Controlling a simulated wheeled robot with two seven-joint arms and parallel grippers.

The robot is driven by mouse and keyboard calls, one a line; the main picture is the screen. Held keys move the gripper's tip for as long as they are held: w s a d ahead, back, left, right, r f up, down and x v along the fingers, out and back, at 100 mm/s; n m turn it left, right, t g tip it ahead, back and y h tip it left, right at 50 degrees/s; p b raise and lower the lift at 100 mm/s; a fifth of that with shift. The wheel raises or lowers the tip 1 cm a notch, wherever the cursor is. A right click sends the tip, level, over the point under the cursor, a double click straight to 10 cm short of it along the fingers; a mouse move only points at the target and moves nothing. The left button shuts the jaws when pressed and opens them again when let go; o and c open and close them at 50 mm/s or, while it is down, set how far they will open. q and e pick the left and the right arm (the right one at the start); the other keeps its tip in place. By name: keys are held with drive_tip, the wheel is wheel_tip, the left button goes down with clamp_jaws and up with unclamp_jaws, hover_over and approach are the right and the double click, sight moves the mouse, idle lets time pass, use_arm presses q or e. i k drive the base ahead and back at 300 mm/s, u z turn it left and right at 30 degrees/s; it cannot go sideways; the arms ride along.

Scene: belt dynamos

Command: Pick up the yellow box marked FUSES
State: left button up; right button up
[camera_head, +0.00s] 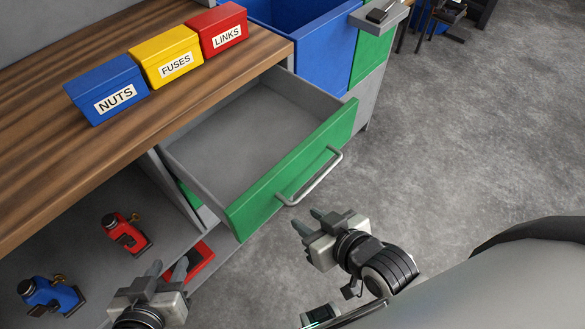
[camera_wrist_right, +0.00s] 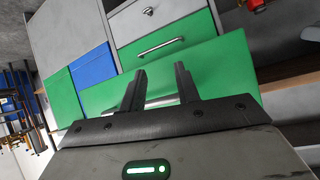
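The yellow box marked FUSES (camera_head: 166,57) stands on the wooden workbench top (camera_head: 60,150), between the blue NUTS box (camera_head: 107,90) and the red LINKS box (camera_head: 218,31). The three boxes stand close together in a row. My left gripper (camera_head: 165,270) is low at the bottom left of the head view, below the bench top, with its fingers apart and empty. My right gripper (camera_head: 326,216) is in front of the open drawer, well away from the boxes. In the right wrist view, its two fingers (camera_wrist_right: 160,88) are apart with nothing between them.
An open, empty drawer with a green front (camera_head: 290,170) and a metal handle (camera_head: 318,180) juts out below the bench. A red device (camera_head: 126,233) and a blue device (camera_head: 50,295) sit on the lower shelf. A blue bin (camera_head: 310,45) stands behind. Grey floor is clear at right.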

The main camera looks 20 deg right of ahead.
sight(162, 60)
drive_tip(key=z, duration=0.05)
drive_tip(key=k, duration=1.05)
drive_tip(key=u, duration=1)
drive_tip(key=i, duration=1.1)
drive_tip(key=z, duration=0.2)
